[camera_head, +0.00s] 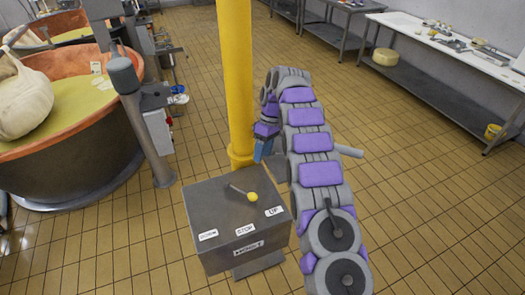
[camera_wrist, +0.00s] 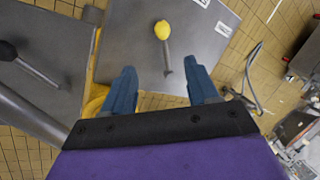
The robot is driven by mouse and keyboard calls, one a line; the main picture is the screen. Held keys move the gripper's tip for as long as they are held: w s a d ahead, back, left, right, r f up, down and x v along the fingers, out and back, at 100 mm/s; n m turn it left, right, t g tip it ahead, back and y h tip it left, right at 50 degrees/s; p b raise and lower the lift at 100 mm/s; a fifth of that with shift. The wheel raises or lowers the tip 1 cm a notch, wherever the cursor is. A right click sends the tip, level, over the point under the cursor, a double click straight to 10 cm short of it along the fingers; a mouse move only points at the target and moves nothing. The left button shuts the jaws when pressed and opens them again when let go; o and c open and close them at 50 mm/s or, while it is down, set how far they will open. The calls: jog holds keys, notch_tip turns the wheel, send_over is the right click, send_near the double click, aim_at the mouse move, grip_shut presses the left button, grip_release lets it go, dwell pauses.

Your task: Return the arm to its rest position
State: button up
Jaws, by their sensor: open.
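My gripper (camera_wrist: 156,86) is open and empty in the wrist view, its two blue fingers apart. A control box (camera_head: 228,225) with a yellow-knobbed lever (camera_head: 251,196) stands in the lower middle of the head view. The lever also shows in the wrist view (camera_wrist: 163,45), ahead of the gap between the fingers; I see no finger touching it. In the head view my arm is raised and curved behind the box's right side, with the blue fingers (camera_head: 262,149) partly hidden, close to the yellow post.
A yellow post (camera_head: 238,80) rises just behind the box. A copper vat (camera_head: 75,130) with a whitish bundle (camera_head: 22,100) stands at left. A white-topped table (camera_head: 440,45) stands at upper right. The tiled floor (camera_head: 430,200) at right is clear.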

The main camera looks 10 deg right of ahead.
dwell(0.3)
jog(key=s+d+r+m+b, duration=0.1)
jog(key=s+r+m+b, duration=0.15)
jog(key=s, duration=0.45)
jog(key=s+d+r+m+t+h+b, duration=0.1)
jog(key=s+r, duration=0.3)
jog(key=s, duration=0.2)
jog(key=s+d+r+m+b, duration=0.1)
jog(key=s+r+m, duration=0.1)
jog(key=s+r, duration=0.35)
jog(key=s+f+m+b, duration=0.1)
jog(key=s+f, duration=0.2)
jog(key=s, duration=0.7)
jog(key=s+d+f+m+h+b, duration=0.1)
jog(key=s+f+m+b, duration=0.1)
jog(key=s, duration=0.8)
jog(key=s+d+f+m+b, duration=0.1)
jog(key=s+f, duration=0.3)
jog(key=s, duration=0.7)
jog(key=shift+d+f+m+t+h+b, duration=0.25)
jog(key=shift+f+m+t+h+b, duration=0.1)
jog(key=shift+m, duration=0.1)
